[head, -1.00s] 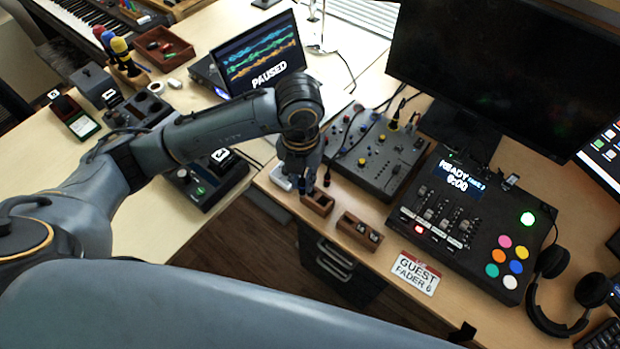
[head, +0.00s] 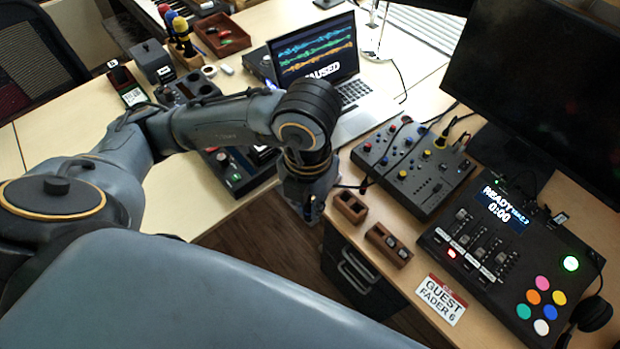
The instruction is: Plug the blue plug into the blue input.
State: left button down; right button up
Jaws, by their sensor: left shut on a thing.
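My left gripper (head: 307,207) points down in front of the right desk's edge, left of the wooden blocks. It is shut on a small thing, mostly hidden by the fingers. A dark cable (head: 349,187) runs from the black mixer box (head: 440,189) toward the gripper, so the held thing looks like a plug; its colour is unclear. The mixer box stands on the right desk, with red, yellow and blue spots on its top. I cannot tell which spot is the blue input. My right gripper is not in view.
A wooden block (head: 350,206) with openings and another block (head: 388,244) with silvery pieces stand near the desk edge. A control panel (head: 500,255), a monitor (head: 545,85) and a guest sign (head: 441,299) are to the right. A laptop (head: 314,58) stands behind my arm.

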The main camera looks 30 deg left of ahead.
pick_arm(q)
jog(key=w+a+r+n, duration=0.1)
jog(key=w+n, duration=0.1)
jog(key=n, duration=1.5)
jog(key=w+a+r+n, duration=0.1)
jog(key=w+a+n, duration=0.1)
jog(key=n, duration=1.6)
jog(key=shift+w+a, duration=0.2)
jog(key=shift+w, duration=0.6)
jog(key=shift+w+r, duration=0.1)
jog(key=shift+r, duration=0.05)
